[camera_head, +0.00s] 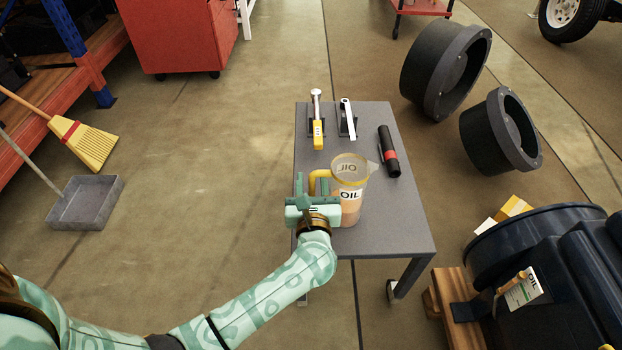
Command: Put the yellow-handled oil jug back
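The oil jug (349,205) is clear with amber oil in it, an OIL label, a yellow rim and a yellow handle on its left side. It stands upright on the grey table (395,235), or very close above it; I cannot tell which. My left gripper (318,188) is at the jug's left side, with its fingers at the yellow handle (315,178). The fingers hide part of the handle, and I cannot see clearly whether they are closed on it. My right gripper is not in view.
A yellow-handled tool (318,135), a silver tool (348,115) and a black flashlight with a red band (388,150) lie on the table's far half. Dark ring-shaped parts (445,70) and a dark blue machine (545,260) stand to the right. A dustpan (85,203) lies left.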

